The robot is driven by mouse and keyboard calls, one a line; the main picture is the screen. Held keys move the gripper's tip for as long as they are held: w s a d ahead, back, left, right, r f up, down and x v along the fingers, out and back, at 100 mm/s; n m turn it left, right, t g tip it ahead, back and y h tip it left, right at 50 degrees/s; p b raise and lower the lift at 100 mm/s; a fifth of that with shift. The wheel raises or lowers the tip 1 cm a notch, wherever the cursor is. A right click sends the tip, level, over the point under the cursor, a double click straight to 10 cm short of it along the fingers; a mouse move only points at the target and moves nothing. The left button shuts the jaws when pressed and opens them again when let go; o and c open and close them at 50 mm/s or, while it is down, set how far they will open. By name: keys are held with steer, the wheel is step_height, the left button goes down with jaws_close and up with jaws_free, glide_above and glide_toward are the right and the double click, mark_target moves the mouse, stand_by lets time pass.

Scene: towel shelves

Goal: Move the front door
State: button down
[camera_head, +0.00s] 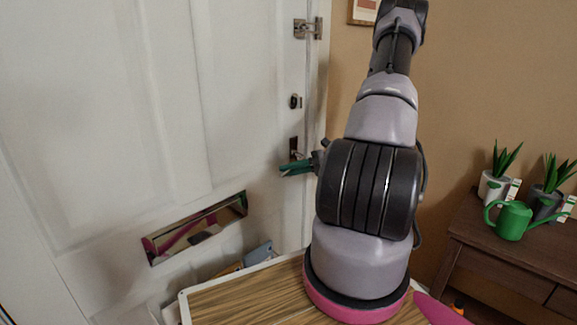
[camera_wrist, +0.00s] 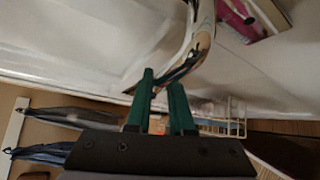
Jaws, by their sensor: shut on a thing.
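The white panelled front door (camera_head: 165,130) fills the left of the head view, its edge close to the frame; I cannot tell whether it is fully closed. Its handle plate (camera_head: 293,148) shows near that edge, below a keyhole plate. My gripper (camera_head: 295,168) has green fingers at the handle, partly hidden by my arm. In the wrist view my gripper (camera_wrist: 161,84) is shut on the curved metal door handle (camera_wrist: 190,62). The white door surface (camera_wrist: 90,50) lies behind it.
A metal latch (camera_head: 308,28) sits high on the door edge, and a mail slot (camera_head: 195,228) lies lower down. At right, a dark wooden cabinet (camera_head: 470,225) holds a green watering can (camera_head: 511,220) and potted plants (camera_head: 496,182). A wire rack (camera_wrist: 235,118) shows in the wrist view.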

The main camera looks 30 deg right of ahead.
steer(key=shift+w+d+f+n+h, duration=0.15)
steer(key=shift+d+f+n+h, duration=0.25)
steer(key=shift+f+n+h, duration=0.35)
steer(key=shift+w+d+f+n+h, duration=0.15)
steer(key=shift+d+f+n+h, duration=0.3)
steer(key=shift+h, duration=0.5)
steer(key=shift+f, duration=0.15)
steer(key=s+d, duration=0.1)
steer(key=s, duration=0.8)
steer(key=shift+d, duration=0.35)
steer(key=c, duration=0.8)
jaws_free()
steer(key=shift+a, duration=0.1)
